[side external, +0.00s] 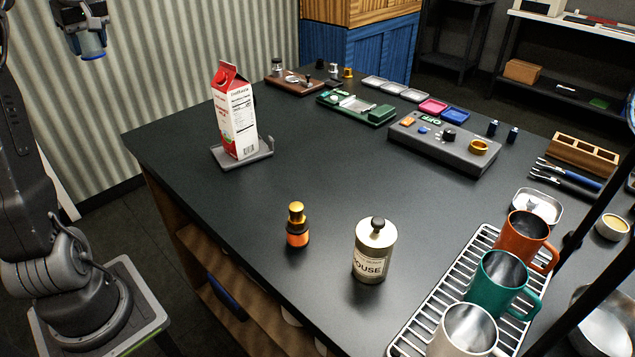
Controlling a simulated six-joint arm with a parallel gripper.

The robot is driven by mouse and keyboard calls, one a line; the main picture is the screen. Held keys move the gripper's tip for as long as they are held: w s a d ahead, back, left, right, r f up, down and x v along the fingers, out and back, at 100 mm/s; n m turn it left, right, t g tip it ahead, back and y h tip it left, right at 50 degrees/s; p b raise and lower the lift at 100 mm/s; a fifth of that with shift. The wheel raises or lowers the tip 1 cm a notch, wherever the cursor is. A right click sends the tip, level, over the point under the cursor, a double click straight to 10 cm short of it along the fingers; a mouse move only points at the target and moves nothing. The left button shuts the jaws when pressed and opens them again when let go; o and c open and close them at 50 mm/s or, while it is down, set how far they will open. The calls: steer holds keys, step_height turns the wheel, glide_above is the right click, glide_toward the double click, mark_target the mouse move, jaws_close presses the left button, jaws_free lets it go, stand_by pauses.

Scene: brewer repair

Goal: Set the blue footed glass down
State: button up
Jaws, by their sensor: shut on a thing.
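My gripper (82,22) is at the top left of the side view, high up and left of the table, in front of the corrugated wall. It is shut on the blue footed glass (93,46), whose translucent blue lower part shows below the jaws. The rest of the glass, including its foot, is hidden by the gripper or too small to make out. The glass is in the air, clear of the dark tabletop (310,165).
A red and white carton (235,118) stands on a grey tray (262,157). A small amber bottle (297,228) and a labelled canister (374,250) stand near the front edge. Mugs stand on a wire rack (440,307) at right. The table's middle is clear.

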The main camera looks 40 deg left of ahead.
step_height(320, 180, up, 2)
steer(key=shift+r, duration=0.25)
steer(key=w+d+m+t, duration=0.1)
steer(key=w+d+m, duration=0.3)
steer(key=w+d, duration=0.4)
steer(key=m+t+h, duration=0.2)
steer(key=m+t, duration=0.1)
steer(key=m, duration=0.8)
glide_above(321, 183)
steer(key=s, duration=0.1)
steer(key=f, duration=2.5)
steer(key=shift+d+f, duration=0.1)
steer(key=shift+d, duration=0.15)
steer(key=shift+f, duration=1.95)
steer(key=shift+f, duration=0.1)
